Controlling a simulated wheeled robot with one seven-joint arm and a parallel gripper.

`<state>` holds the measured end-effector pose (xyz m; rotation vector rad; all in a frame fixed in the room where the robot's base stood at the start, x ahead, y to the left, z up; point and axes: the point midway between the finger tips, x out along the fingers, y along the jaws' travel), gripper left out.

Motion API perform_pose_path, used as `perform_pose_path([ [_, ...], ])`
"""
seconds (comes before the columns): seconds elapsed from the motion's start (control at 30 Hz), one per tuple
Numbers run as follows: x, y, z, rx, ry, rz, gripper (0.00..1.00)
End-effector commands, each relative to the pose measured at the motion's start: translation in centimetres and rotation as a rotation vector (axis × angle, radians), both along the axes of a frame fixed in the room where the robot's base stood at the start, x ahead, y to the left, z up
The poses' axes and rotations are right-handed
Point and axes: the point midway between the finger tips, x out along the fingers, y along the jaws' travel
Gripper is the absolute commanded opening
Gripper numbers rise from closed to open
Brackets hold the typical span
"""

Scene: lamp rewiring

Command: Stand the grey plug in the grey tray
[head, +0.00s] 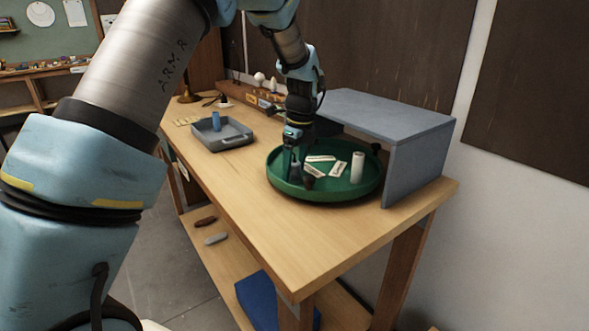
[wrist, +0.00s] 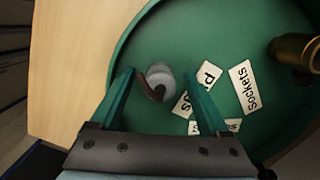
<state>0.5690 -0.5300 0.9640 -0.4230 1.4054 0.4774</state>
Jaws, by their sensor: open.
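The grey plug (wrist: 163,76) is a short rounded grey piece in the round green tray (wrist: 226,22). A dark brown piece (wrist: 149,86) lies against its near side; I cannot tell whether it is part of the plug. My gripper (wrist: 159,76) is open over the green tray, with one finger on each side of the plug and visible gaps. In the head view my gripper (head: 296,170) reaches down inside the tray's left part and partly hides the plug. The grey tray (head: 236,138) stands farther back on the bench, with a blue cylinder (head: 216,121) upright in it.
White labels (head: 338,169), one reading "Sockets", and a white cylinder (head: 357,167) are in the green tray. A brass cylinder (wrist: 297,53) shows at the wrist view's right. A grey shelf (head: 385,120) stands close on the right. The wooden bench (head: 230,175) is bare between the trays.

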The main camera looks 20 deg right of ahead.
Motion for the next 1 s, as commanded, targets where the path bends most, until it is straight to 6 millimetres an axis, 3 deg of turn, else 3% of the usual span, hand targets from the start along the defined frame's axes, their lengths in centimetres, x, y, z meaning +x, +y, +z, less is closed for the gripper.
perform_pose_path([
  [0.07,0.0,0.0,0.0,0.0,0.0,0.0,0.78],
  [0.77,0.0,-0.01,0.03,0.0,0.0,0.0,0.0],
  [1.0,0.02,-0.01,0.04,0.0,0.0,0.001,0.0],
])
